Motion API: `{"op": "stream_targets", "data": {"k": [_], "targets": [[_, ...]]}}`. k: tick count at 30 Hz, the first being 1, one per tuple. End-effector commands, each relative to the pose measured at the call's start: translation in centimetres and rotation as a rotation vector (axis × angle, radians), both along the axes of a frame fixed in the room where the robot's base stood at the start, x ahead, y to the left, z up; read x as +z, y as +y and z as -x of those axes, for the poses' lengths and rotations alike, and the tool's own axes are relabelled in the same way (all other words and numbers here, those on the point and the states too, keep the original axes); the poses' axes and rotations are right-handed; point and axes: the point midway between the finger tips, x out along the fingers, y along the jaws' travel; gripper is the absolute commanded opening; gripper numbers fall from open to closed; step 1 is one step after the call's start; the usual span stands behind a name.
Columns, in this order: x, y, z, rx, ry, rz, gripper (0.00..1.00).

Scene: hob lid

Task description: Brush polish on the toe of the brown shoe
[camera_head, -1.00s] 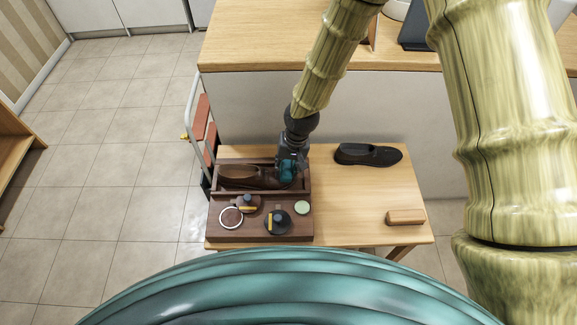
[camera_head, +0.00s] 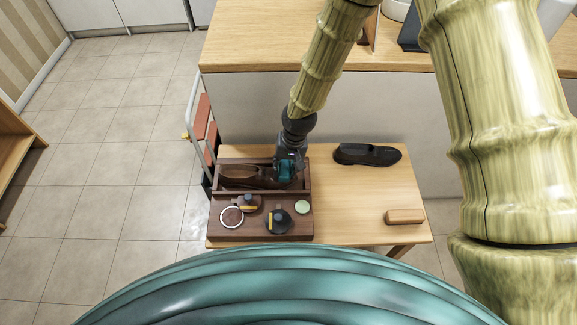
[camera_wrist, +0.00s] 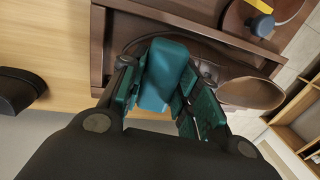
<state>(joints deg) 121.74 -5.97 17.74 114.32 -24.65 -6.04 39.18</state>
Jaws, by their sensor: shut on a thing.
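The brown shoe (camera_head: 240,176) lies in the long rear compartment of the dark wooden tray (camera_head: 222,233), its toe to the right. In the wrist view its opening (camera_wrist: 250,92) is to the right. My gripper (camera_head: 286,171) is low over the toe end and covers much of it. In the wrist view my teal fingers (camera_wrist: 165,95) are shut at the toe, with a smooth teal block between them. I cannot tell what they hold, or whether it touches the shoe. Two yellow-marked brushes, one brown (camera_head: 248,203) and one black (camera_head: 278,220), stand in the front compartment.
The tray also holds a round open tin (camera_head: 231,217) and a pale green disc (camera_head: 302,207). A black shoe (camera_head: 367,154) and a wooden block-like brush (camera_head: 405,217) lie on the table (camera_head: 360,200) to the right. The table between them is clear. A counter (camera_head: 260,50) stands behind.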

Motion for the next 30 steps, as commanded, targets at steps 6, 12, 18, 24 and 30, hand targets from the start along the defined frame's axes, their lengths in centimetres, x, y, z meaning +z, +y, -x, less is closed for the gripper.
{"op": "stream_targets", "data": {"k": [6, 12, 18, 24, 30], "targets": [[0.0, -0.2, 0.0, -0.002, 0.0, 0.0, 0.13], [-0.3, -1.3, 0.0, -0.003, 0.0, 0.0, 0.13], [-0.3, -1.5, 0.0, -0.001, -0.001, 0.001, 0.13], [0.0, -0.4, 0.0, 0.0, -0.001, 0.001, 0.13], [0.1, 0.1, -0.1, -0.001, -0.001, 0.0, 0.13]]}}
